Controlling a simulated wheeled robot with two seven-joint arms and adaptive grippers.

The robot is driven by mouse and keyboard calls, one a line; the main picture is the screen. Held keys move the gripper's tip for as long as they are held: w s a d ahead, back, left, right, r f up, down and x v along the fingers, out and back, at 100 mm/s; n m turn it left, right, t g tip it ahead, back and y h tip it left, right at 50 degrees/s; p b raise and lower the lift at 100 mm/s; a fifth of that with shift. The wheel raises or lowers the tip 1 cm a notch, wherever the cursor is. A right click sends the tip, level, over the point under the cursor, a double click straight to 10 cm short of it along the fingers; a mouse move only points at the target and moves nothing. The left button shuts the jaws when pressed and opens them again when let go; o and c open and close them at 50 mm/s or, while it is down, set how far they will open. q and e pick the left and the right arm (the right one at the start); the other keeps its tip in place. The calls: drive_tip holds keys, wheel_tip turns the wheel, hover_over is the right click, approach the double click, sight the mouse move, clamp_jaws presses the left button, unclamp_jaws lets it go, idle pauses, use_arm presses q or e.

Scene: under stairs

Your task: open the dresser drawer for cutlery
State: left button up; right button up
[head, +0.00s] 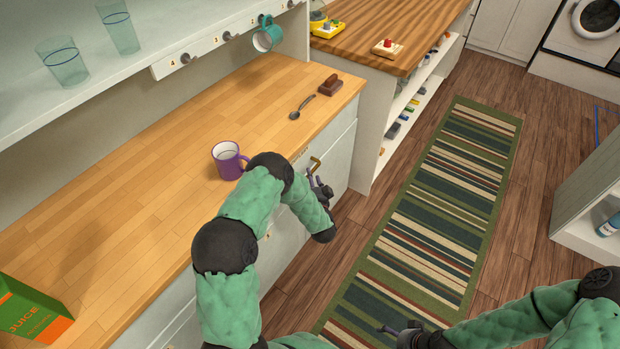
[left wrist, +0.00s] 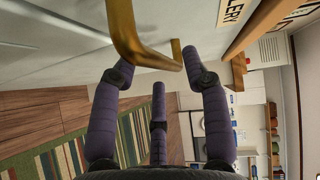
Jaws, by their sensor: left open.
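The dresser drawer (head: 337,158) is in the white front under the wooden top, at the far right end, and looks shut. Its brass handle (head: 315,165) shows in the head view. In the left wrist view the handle (left wrist: 127,38) is large and close, with a label (left wrist: 236,10) ending in "LERY" beside it. My left gripper (head: 318,187) is open right at the handle. In the left wrist view its fingers (left wrist: 157,68) stand apart, with the handle bar near and between their tips; contact is unclear. My right gripper (head: 392,331) is low over the rug, away from the dresser.
On the top are a purple mug (head: 228,160), a spoon (head: 302,107), a brown block (head: 330,86) and a juice carton (head: 32,314). A teal mug (head: 267,34) hangs above. A striped rug (head: 430,215) lies on clear floor right of the dresser. A shelf unit (head: 376,140) adjoins its far end.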

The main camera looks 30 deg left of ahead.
use_arm(q)
drive_tip(key=shift+x, duration=1.2)
use_arm(e)
drive_tip(key=shift+f, duration=0.4)
use_arm(q)
clamp_jaws()
